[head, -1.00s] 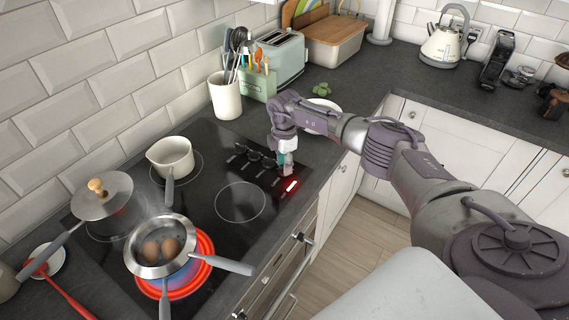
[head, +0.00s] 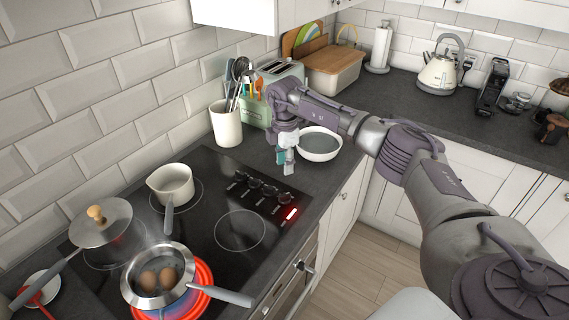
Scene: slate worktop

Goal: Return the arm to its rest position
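My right arm comes in from the right across the worktop. Its gripper (head: 285,160) points down above the worktop, near the back right corner of the black hob (head: 240,231). It is clear of the hob's knobs, and nothing shows held in it. The fingers are small here, and I cannot tell whether they are open or shut. My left gripper is not in view.
A pan with eggs (head: 158,275) sits on a glowing red ring. A lidded pan (head: 102,222) and a cream saucepan (head: 171,184) stand on the hob. A white bowl (head: 319,154) is just right of my gripper. A utensil pot (head: 226,123), toaster (head: 283,72) and kettle (head: 439,72) stand behind.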

